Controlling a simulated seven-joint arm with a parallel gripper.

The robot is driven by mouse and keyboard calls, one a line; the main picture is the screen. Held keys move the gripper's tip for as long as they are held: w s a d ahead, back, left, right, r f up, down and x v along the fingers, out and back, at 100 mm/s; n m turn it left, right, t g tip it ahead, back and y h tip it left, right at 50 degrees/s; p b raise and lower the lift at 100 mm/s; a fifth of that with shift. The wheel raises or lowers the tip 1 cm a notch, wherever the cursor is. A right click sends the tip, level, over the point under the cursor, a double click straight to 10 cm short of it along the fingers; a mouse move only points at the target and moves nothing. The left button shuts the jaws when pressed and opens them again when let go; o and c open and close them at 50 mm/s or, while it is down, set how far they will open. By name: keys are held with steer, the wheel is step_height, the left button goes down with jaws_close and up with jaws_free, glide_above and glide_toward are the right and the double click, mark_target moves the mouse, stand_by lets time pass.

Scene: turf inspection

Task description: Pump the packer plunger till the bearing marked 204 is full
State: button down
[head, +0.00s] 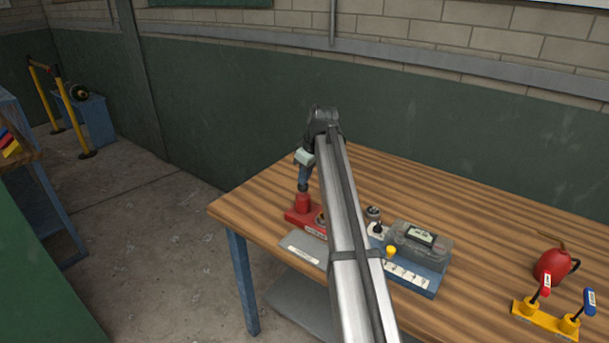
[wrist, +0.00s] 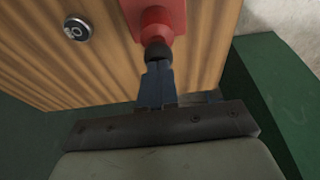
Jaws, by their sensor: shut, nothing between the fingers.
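The red packer (head: 302,203) stands near the table's left end, partly hidden by my arm in the head view. In the wrist view its red body (wrist: 160,18) is topped by a black plunger knob (wrist: 158,52). My gripper (head: 303,186) points down over the packer. In the wrist view its blue fingers (wrist: 157,75) are together, with their tips at the knob, touching or just above it; I cannot tell which. A round metal bearing (wrist: 77,28) lies on the table in the wrist view; its mark is unreadable. A round piece (head: 321,219) beside the packer is partly behind my arm.
The wooden table (head: 450,205) also holds a grey plate (head: 303,248), a grey box with a display (head: 418,242), a blue labelled tray (head: 412,279), a red oil can (head: 555,263) and a yellow stand with red and blue handles (head: 545,318). The table's back is clear.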

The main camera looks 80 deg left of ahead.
steer(key=s+a+v, duration=0.1)
steer(key=v, duration=1.2)
steer(key=shift+w+d+r, duration=0.15)
steer(key=shift+r, duration=0.45)
steer(key=shift+w, duration=0.1)
